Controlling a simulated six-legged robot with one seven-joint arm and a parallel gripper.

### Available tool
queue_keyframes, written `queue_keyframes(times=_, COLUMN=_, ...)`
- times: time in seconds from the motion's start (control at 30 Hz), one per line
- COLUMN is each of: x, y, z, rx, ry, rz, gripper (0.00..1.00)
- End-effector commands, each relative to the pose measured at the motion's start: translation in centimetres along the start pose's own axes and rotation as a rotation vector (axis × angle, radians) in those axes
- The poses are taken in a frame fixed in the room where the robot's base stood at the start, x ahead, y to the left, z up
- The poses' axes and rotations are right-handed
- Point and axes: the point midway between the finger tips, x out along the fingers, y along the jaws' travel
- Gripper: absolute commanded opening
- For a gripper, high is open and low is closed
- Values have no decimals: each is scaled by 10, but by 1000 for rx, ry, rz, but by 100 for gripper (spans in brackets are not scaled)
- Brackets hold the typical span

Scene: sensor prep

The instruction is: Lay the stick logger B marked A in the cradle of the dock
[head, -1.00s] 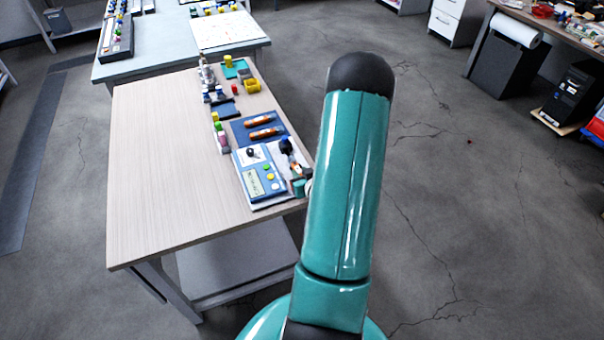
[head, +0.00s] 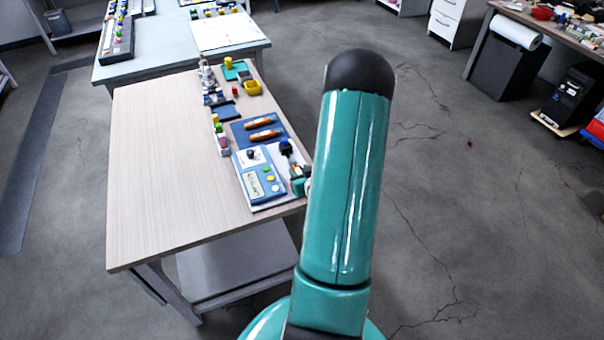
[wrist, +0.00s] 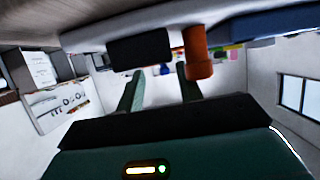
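Two orange stick loggers lie on a dark blue tray, the upper one (head: 257,122) and the lower one (head: 264,135); their letter marks are too small to read. A pale plate (head: 272,206) with a blue meter and a dark upright part (head: 286,147) lies at the table's near right corner; I cannot make out the cradle. My gripper (head: 299,186) is beside its right edge, mostly hidden by my arm. In the wrist view my gripper's two fingers (wrist: 161,88) stand apart. An orange rounded piece (wrist: 198,58) overlaps the right fingertip, and a black block (wrist: 140,48) overlaps the left.
The blue meter (head: 256,184) has a screen and buttons. The left half of the table (head: 160,170) is bare. Another table (head: 165,62) stands behind.

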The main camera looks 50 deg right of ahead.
Motion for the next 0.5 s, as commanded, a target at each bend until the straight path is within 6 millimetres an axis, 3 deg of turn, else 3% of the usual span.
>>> queue_keyframes(times=0.5, x=-13, y=2, z=-28, rx=-2, ry=-5, rz=4, gripper=41)
